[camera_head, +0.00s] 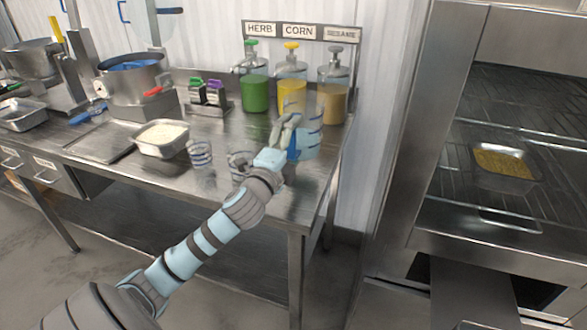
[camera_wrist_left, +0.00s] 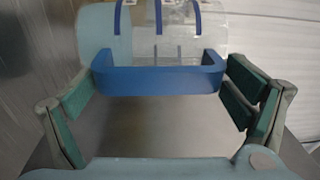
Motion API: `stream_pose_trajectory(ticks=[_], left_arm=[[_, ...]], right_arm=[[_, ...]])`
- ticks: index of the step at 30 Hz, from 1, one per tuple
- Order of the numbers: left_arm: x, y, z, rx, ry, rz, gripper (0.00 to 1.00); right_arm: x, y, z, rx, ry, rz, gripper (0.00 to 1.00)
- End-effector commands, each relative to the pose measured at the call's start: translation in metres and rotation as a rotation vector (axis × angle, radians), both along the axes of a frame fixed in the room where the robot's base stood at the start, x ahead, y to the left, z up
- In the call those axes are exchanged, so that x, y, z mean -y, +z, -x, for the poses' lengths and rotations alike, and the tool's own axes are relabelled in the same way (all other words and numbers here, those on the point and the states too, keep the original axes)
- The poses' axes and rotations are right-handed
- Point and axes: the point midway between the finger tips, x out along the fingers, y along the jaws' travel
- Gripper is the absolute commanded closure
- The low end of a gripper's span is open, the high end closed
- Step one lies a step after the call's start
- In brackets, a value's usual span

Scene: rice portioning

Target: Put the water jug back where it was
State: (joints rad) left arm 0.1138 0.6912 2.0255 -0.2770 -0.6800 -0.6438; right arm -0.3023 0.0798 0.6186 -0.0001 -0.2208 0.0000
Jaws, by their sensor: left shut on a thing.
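The clear water jug (camera_head: 310,139) with blue bands is at the right end of the steel table, in front of the sesame dispenser. Its blue handle (camera_wrist_left: 158,80) faces my left gripper (camera_head: 285,138). In the left wrist view the handle lies between the two green-padded fingers, and the clear jug body (camera_wrist_left: 180,35) is just beyond. My left gripper is shut on the jug's handle. The jug looks upright; my gripper and arm hide part of it, and I cannot tell whether its base touches the table. My right gripper is not in view.
Herb (camera_head: 254,92), corn (camera_head: 292,94) and sesame (camera_head: 333,98) dispensers stand behind the jug. Clear measuring cups (camera_head: 200,155) and a tray of rice (camera_head: 160,148) are to the left. An oven rack (camera_head: 450,180) holding a filled pan (camera_head: 505,180) is at right.

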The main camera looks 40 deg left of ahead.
Motion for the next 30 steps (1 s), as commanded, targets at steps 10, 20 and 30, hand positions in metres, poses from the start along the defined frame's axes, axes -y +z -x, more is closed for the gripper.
stream_pose_trajectory(ticks=[10, 20, 30], left_arm=[[0.001, -0.056, -0.001, 0.002, -0.003, -0.001, 0.66], [0.001, -0.058, 0.0, 0.0, -0.002, 0.0, 0.02], [0.001, -0.057, -0.001, 0.0, -0.002, 0.001, 0.0]], right_arm=[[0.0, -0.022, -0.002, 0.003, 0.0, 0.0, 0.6], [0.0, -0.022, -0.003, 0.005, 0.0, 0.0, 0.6], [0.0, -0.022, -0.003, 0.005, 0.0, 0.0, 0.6]])
